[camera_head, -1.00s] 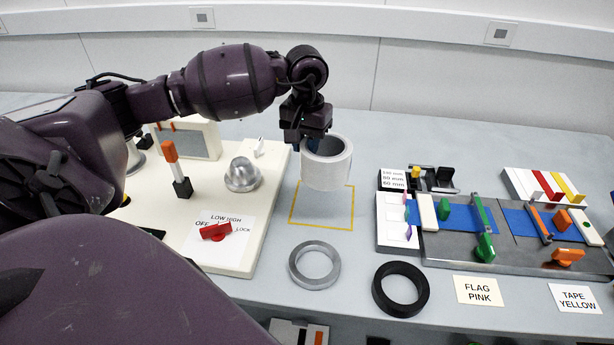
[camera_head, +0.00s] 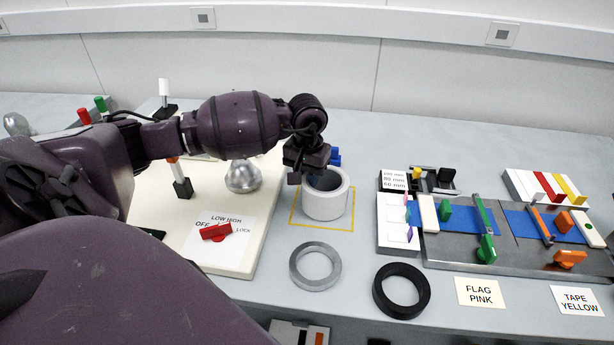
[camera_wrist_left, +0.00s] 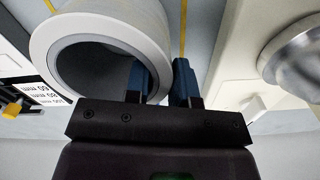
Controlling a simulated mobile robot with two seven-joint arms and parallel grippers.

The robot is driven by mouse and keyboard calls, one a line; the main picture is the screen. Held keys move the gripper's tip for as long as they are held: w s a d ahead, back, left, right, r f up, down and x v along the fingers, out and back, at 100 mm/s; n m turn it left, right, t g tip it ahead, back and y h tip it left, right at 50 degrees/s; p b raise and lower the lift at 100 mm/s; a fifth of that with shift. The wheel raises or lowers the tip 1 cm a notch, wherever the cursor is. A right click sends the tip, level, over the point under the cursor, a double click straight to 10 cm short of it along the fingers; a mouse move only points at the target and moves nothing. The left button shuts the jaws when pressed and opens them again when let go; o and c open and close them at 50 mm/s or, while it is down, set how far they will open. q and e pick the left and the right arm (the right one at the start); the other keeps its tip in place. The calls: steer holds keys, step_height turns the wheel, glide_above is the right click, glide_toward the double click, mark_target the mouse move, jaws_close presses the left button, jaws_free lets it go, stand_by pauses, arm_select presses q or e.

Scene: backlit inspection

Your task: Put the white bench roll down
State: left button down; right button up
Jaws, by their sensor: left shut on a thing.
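The white bench roll (camera_head: 325,205) stands upright, its open end up, inside the yellow outline (camera_head: 322,229) on the grey bench. It looks on the bench or very close to it; the contact under it cannot be made out. My left gripper (camera_head: 318,177) is above its rim, shut on the roll's wall. In the left wrist view the blue fingers (camera_wrist_left: 163,84) straddle the wall of the roll (camera_wrist_left: 155,20), one inside the bore and one outside. My right gripper is not in view.
A grey ring (camera_head: 294,268) and a black ring (camera_head: 378,290) lie in front of the roll. Left is a cream board with a red switch (camera_head: 215,231) and metal dome (camera_head: 243,177). Right is a grey fixture (camera_head: 510,255) with coloured clamps.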

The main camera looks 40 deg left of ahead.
arm_select(q)
steer(key=c, duration=1.4)
jaws_free()
steer(key=shift+f, duration=0.15)
steer(key=o, duration=0.4)
steer(key=shift+o, duration=0.2)
step_height(320, 180, up, 12)
steer(key=shift+r, duration=0.2)
